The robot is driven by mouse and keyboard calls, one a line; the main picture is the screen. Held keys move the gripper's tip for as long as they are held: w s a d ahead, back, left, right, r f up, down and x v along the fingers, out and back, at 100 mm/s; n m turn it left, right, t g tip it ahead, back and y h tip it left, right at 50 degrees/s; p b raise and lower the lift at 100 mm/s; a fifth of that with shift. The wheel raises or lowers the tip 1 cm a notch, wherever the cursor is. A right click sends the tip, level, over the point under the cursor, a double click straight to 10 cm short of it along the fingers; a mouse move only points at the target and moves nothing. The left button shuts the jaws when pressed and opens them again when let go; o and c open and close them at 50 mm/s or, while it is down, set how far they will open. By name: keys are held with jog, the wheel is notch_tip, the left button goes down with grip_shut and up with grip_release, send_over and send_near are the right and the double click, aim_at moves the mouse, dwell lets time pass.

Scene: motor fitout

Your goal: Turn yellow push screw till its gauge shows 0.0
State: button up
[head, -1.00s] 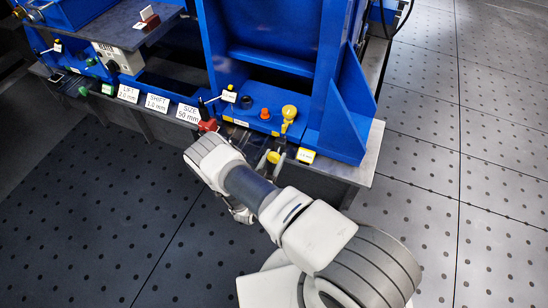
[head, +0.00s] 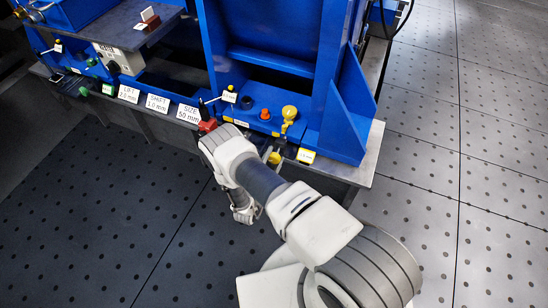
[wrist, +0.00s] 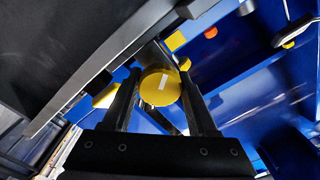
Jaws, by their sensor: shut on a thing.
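The yellow push screw (wrist: 160,90) has a round knob with a white mark on its face. In the wrist view it sits between the two dark fingers of my gripper (wrist: 160,80), which is shut on it. In the head view a part of the yellow knob (head: 274,158) shows beside my forearm, at the front edge of the bench; my arm hides most of the gripper there.
A red knob (head: 208,126) is close left of my arm. An orange button (head: 265,114) and a yellow fitting (head: 289,112) stand on the blue frame (head: 340,130) behind. White cards labelled SIZE (head: 188,114), SHIFT (head: 158,103) and LIFT (head: 128,94) line the edge. The floor in front is open.

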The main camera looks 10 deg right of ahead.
jog(key=m+p, duration=0.1)
jog(key=m, duration=0.5)
jog(key=shift+d+r+m, duration=0.1)
jog(key=shift+m, duration=0.2)
jog(key=m+p, duration=0.2)
jog(key=m, duration=0.4)
jog(key=m+p, duration=0.2)
jog(key=m, duration=0.4)
jog(key=shift+r+m, duration=0.1)
jog(key=shift+m, duration=0.3)
jog(key=m+p, duration=0.1)
jog(key=m, duration=0.4)
jog(key=shift+m, duration=0.4)
jog(key=o, duration=1.4)
jog(key=shift+s+a, duration=0.15)
jog(key=shift+a, duration=0.05)
